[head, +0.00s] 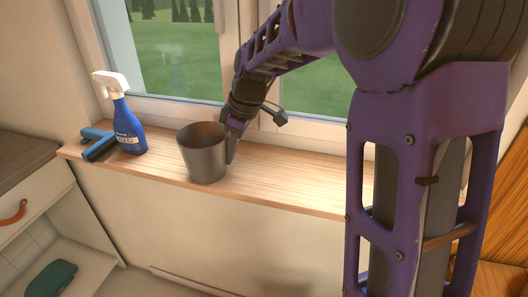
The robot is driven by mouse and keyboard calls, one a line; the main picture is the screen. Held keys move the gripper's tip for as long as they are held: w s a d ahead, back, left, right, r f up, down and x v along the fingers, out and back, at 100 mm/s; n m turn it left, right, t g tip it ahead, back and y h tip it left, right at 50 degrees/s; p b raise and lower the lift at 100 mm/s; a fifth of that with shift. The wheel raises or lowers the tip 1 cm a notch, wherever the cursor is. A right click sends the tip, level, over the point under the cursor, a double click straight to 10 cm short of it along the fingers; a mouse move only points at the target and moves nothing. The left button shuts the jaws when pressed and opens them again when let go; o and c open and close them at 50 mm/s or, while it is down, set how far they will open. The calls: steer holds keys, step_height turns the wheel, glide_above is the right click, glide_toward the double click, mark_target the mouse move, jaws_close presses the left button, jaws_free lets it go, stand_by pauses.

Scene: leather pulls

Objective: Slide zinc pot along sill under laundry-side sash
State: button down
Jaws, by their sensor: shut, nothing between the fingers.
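The zinc pot (202,155), a grey metal pot with a flared rim, stands upright on the wooden sill (290,185) below the window. My gripper (232,152) is shut at the right side of the pot, low near its wall. It looks to be against or very close to the pot; I cannot tell if they touch. The fingertips are partly hidden by the pot's edge. Two window sashes show, a left one (160,103) and a right one behind my arm.
A blue spray bottle (127,128) with a white head stands left of the pot, with a blue-and-black tool (98,146) lying beside it. A short stretch of bare sill separates bottle and pot. Bare sill also lies to the right. A drawer with a leather pull (12,211) is at lower left.

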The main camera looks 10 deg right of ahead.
steer(key=w+a, duration=0.1)
steer(key=a, duration=0.1)
steer(key=w+a+p, duration=0.1)
steer(key=a, duration=0.1)
steer(key=w+a, duration=0.1)
steer(key=a, duration=0.1)
steer(key=shift+a, duration=0.2)
steer(key=shift+d, duration=0.15)
